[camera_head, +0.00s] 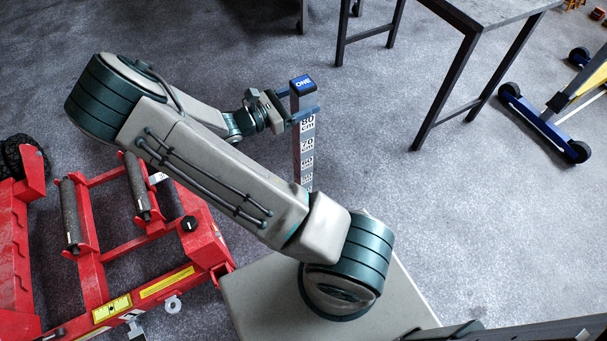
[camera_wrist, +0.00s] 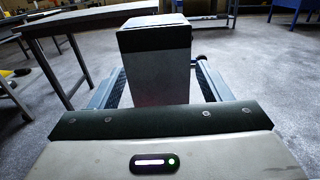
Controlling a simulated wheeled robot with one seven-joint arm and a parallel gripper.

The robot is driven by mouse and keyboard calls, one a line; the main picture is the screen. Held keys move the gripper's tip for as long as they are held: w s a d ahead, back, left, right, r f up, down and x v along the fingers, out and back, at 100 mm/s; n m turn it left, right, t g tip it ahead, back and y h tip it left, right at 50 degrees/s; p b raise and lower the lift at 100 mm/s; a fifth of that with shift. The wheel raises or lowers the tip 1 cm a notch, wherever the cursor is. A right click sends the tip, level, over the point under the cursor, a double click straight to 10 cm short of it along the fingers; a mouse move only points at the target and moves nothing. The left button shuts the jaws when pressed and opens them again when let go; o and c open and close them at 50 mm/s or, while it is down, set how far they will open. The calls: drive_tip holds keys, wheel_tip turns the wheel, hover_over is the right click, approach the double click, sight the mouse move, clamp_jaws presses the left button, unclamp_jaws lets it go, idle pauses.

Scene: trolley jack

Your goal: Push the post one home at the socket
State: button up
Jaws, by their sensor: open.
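Post one (camera_head: 307,145) stands upright, with a blue cap marked ONE and a scale in centimetres down its face. My gripper (camera_head: 301,102) is at the top of the post, just below the cap, with its blue fingers on either side. In the wrist view the post (camera_wrist: 161,82) shows as a pale column with a dark band near its top, between the two open fingers (camera_wrist: 158,88). Gaps show beside the post there. My arm hides the post's lower end, and I cannot see the socket or how deep the post sits.
A red trolley jack frame (camera_head: 89,262) with black rollers stands at the left. A dark-legged table (camera_head: 484,14) is at the upper right. A blue and yellow wheeled stand (camera_head: 545,124) is at the far right. The grey floor right of the post is clear.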

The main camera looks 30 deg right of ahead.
drive_tip(key=d, duration=0.2)
drive_tip(key=shift+d, duration=0.3)
clamp_jaws()
drive_tip(key=shift+r, duration=0.2)
